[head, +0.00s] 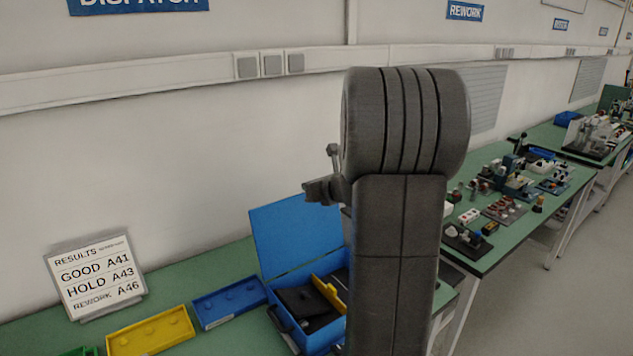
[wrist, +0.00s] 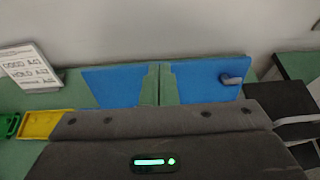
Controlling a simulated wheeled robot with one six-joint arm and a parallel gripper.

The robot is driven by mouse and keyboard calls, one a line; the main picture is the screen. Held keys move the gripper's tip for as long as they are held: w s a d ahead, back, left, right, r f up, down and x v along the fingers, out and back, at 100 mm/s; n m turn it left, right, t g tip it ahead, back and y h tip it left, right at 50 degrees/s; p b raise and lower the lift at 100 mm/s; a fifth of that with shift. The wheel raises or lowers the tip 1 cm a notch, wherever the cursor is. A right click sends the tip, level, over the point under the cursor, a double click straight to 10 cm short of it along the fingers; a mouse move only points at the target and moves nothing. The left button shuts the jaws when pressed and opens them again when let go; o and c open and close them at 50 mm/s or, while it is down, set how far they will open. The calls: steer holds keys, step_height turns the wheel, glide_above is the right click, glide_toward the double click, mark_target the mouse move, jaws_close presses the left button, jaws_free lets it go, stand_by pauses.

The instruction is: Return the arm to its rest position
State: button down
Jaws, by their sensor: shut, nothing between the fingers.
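My arm stands upright in the middle of the head view, dark grey and folded, in front of the right end of the near bench. In the wrist view my gripper (wrist: 159,82) shows as two greenish fingers side by side, shut with only a thin seam between them and nothing held. The dark gripper body with a lit green bar fills the bottom of that view. Behind the fingers is the raised blue lid (wrist: 108,84) of a case. In the head view the fingers are not clearly seen; a small dark part juts left from the arm.
The open blue case (head: 295,235) stands on the near green bench, partly hidden by my arm. Left of it are a blue tray (head: 230,302), a yellow tray (head: 150,332) and a results sign (head: 96,277). A second bench (head: 490,255) with several parts stands right.

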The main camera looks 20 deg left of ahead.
stand_by(0.4)
steer(key=b, duration=0.2)
glide_toward(298, 213)
steer(key=x, duration=0.7)
steer(key=shift+s+d, duration=0.1)
